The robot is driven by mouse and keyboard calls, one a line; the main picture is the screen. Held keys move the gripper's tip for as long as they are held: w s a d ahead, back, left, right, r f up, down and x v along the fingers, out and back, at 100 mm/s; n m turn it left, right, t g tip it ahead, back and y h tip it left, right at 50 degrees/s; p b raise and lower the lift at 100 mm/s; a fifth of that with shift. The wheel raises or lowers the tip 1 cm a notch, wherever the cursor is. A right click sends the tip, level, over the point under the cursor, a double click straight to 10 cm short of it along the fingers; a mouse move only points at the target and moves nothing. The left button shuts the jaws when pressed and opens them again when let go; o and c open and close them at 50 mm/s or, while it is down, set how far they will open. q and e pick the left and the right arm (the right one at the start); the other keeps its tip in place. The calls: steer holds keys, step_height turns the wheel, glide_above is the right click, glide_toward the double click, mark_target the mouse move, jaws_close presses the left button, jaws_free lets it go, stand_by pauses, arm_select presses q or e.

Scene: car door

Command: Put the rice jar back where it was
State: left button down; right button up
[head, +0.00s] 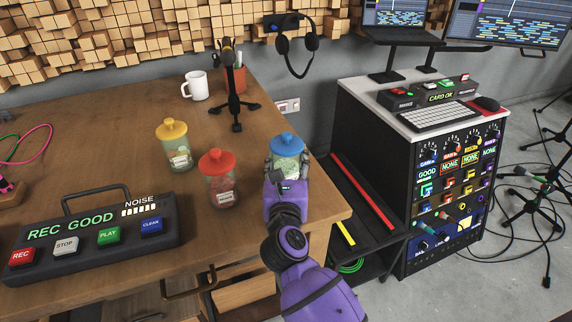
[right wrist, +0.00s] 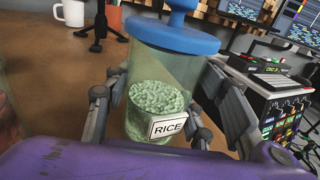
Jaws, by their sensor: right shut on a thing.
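The rice jar (head: 288,148) is a clear jar with a blue lid, near the right end of the wooden table. In the right wrist view the rice jar (right wrist: 158,98) shows pale green grains and a RICE label, and looks tilted in that picture. My right gripper (head: 287,172) is shut on it, with fingers on both sides of the jar in the right wrist view (right wrist: 165,115). I cannot tell whether the jar's base touches the table. My left gripper is not in view.
A red-lidded jar (head: 220,178) and a yellow-lidded jar (head: 174,146) stand to the left on the table (head: 110,115). A microphone stand (head: 236,105) and a white mug (head: 195,86) are behind. The REC GOOD console (head: 90,240) is front left. The table's right edge is close.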

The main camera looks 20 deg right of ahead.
stand_by(0.3)
steer(key=shift+f, duration=0.1)
steer(key=o, duration=1.7)
steer(key=shift+s+a, duration=0.15)
steer(key=shift+s, duration=0.15)
steer(key=v, duration=1.1)
steer(key=shift+s, duration=0.2)
